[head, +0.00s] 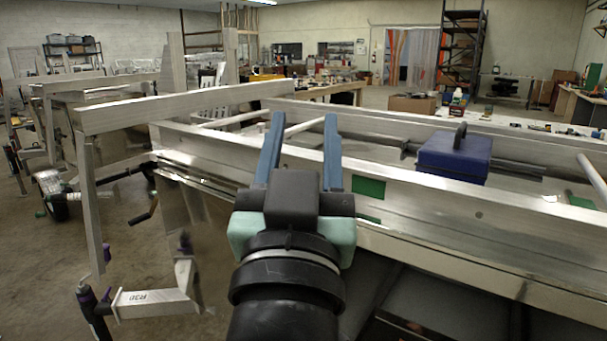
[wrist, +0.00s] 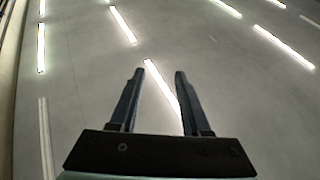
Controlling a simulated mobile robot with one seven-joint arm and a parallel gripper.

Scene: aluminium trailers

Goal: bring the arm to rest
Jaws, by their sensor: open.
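My gripper (head: 304,150) is in the middle of the head view, its two blue-grey fingers spread apart with nothing between them. It points up and away from my body, in front of the near aluminium trailer rail (head: 430,205). In the wrist view my gripper (wrist: 159,72) is also open and empty. Behind its fingers there is only the grey ceiling (wrist: 240,90) with bright strip lights. I cannot tell from the head view how far the fingers are from the rail.
A blue toolbox (head: 454,157) stands on the trailer at the right. A raised aluminium beam (head: 180,105) crosses at the left, with a jack leg (head: 90,205) below. Cardboard boxes (head: 412,103) and shelving (head: 461,55) are farther back. Open floor (head: 60,285) shows at the lower left.

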